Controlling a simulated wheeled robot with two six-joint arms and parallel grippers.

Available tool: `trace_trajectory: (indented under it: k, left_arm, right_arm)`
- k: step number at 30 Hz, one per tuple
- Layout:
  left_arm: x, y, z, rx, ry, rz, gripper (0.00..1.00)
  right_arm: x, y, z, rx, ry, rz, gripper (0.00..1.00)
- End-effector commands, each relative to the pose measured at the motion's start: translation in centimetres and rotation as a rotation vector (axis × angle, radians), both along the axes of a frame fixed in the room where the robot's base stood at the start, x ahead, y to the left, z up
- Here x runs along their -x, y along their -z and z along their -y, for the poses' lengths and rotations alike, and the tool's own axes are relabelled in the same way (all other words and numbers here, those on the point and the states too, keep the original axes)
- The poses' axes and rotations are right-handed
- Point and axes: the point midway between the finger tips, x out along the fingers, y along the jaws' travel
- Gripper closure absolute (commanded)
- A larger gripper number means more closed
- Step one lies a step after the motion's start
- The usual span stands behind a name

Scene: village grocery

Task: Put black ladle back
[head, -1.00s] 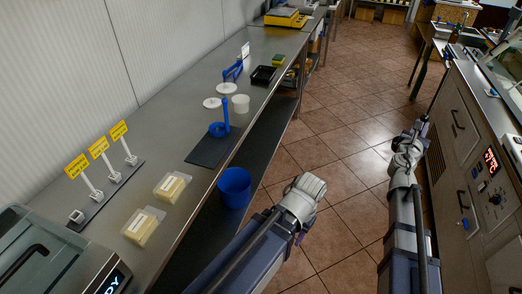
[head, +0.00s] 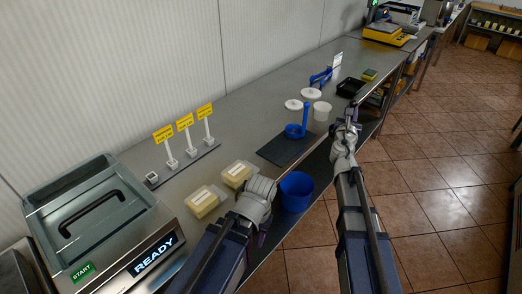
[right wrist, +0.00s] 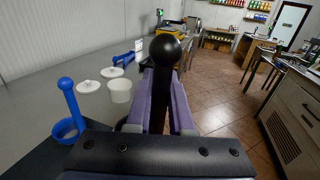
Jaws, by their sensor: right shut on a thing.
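My right gripper (head: 347,128) is at the counter's front edge, right of the blue ladle. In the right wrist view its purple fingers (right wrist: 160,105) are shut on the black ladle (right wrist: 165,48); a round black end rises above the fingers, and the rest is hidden. A blue ladle (head: 304,120) stands with its handle upright on a dark mat (head: 275,150); it also shows in the right wrist view (right wrist: 69,100). My left gripper (head: 262,195) is over the counter edge beside the packaged blocks; its fingers are not clearly visible.
A white tub (head: 322,111), white lids (head: 293,104), a black tray (head: 350,88) and a blue dispenser (head: 320,78) stand behind the mat. A blue bucket (head: 297,192) is at the counter's front edge. A sealing machine (head: 95,215) stands at left. The tiled aisle is clear.

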Motion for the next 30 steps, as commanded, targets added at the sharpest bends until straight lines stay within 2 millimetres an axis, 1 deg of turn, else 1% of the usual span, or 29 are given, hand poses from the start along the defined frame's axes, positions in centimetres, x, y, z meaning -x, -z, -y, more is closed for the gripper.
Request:
trace_trajectory:
  k: [1, 2, 3, 5, 6, 7, 8, 9, 12, 15, 18, 21, 26, 30]
  left_arm:
    - [0.0, -0.1, 0.0, 0.000, 0.000, 0.000, 0.53]
    - [0.0, -0.1, 0.0, 0.000, 0.000, 0.000, 0.53]
    - [0.0, -0.1, 0.0, 0.000, 0.000, 0.000, 0.53]
    - [0.0, -0.2, 0.0, 0.000, 0.000, 0.000, 0.53]
    - [0.0, -0.2, 0.0, 0.000, 0.000, 0.000, 0.53]
    - [0.0, -0.3, 0.0, 0.000, 0.000, 0.000, 0.53]
    - [0.0, -0.3, 0.0, 0.000, 0.000, 0.000, 0.53]
    - [0.0, -0.3, 0.0, 0.000, 0.000, 0.000, 0.53]
    - [0.0, -0.4, 0.0, 0.000, 0.000, 0.000, 0.53]
    - [0.0, -0.5, 0.0, 0.000, 0.000, 0.000, 0.53]
    - [0.0, -0.5, 0.0, 0.000, 0.000, 0.000, 0.53]
    - [0.0, -0.5, 0.0, 0.000, 0.000, 0.000, 0.53]
    - [0.0, -0.1, 0.0, 0.000, 0.000, 0.000, 0.53]
    - [0.0, 1.4, 0.0, 0.000, 0.000, 0.000, 0.53]
  right_arm:
    - [-0.7, 0.0, -1.5, -0.001, -0.043, -0.002, 1.00]
    - [-1.2, 0.0, -2.6, -0.002, -0.074, -0.003, 1.00]
    - [-1.7, 0.0, -4.3, -0.003, -0.122, -0.005, 1.00]
    - [-2.5, -0.1, -7.0, -0.003, -0.200, -0.006, 1.00]
    - [-2.9, -0.1, -8.9, -0.002, -0.255, -0.007, 1.00]
    - [-3.2, -0.1, -10.3, -0.003, -0.295, -0.008, 1.00]
    - [-3.4, -0.1, -11.7, -0.004, -0.335, -0.007, 1.00]
    - [-3.6, -0.2, -13.5, -0.004, -0.387, -0.007, 1.00]
    - [-3.8, -0.3, -17.4, -0.004, -0.499, -0.004, 1.00]
    - [-3.8, -0.4, -20.2, -0.004, -0.579, 0.000, 1.00]
    - [-3.6, -0.5, -21.8, -0.005, -0.626, 0.002, 1.00]
    - [-3.5, -0.5, -22.5, -0.005, -0.647, 0.003, 1.00]
    - [-3.5, -0.1, -22.5, -0.005, -0.647, 0.003, 1.00]
    - [-3.5, 1.3, -22.5, -0.005, -0.646, 0.003, 1.00]
